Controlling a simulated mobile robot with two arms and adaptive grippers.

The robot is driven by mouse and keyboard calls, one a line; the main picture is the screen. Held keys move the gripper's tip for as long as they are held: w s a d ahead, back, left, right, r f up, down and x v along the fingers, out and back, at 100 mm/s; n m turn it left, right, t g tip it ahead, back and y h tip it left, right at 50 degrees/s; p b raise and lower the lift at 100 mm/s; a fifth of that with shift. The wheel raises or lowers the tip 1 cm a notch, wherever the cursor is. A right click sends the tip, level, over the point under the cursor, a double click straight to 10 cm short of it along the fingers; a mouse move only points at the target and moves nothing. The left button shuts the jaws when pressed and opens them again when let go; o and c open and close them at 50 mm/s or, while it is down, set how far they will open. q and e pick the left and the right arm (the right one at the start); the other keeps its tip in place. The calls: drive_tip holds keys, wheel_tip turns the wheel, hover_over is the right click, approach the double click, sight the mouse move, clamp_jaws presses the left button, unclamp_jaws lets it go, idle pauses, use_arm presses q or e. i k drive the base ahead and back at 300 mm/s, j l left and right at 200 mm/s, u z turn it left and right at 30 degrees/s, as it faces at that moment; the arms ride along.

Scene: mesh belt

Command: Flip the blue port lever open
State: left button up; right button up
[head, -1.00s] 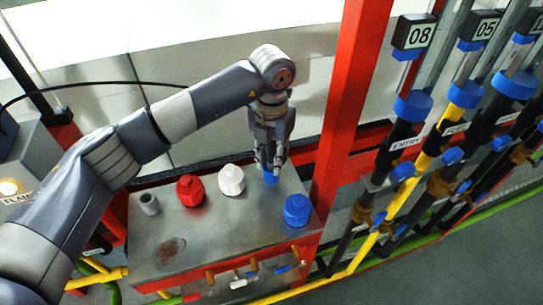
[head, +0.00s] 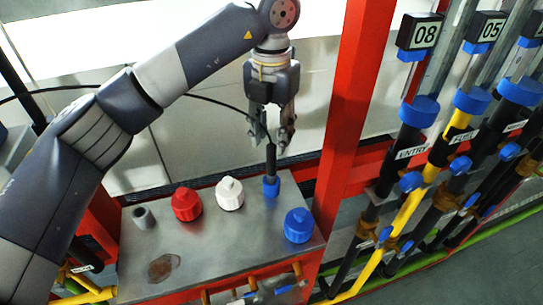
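A metal box carries the blue port (head: 271,187) on its top, with a thin black rod (head: 271,160) standing upright out of it. Small valves with coloured levers line the box's front face at the lower edge of the picture; a blue lever (head: 285,289) is at the right end of this row, partly cut off, and its exact position is hard to tell. My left gripper (head: 271,140) is open above the port, its fingers apart on either side of the rod's upper end, holding nothing. My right gripper is not in view.
A red cap (head: 186,204), a white cap (head: 230,194), a loose-looking blue cap (head: 298,226) and a grey stub (head: 144,218) stand on the box top (head: 215,240). A red post (head: 350,120) rises right of the box. Labelled pipes (head: 405,150) stand beyond it.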

sight(304, 283)
drive_tip(key=k, duration=1.5)
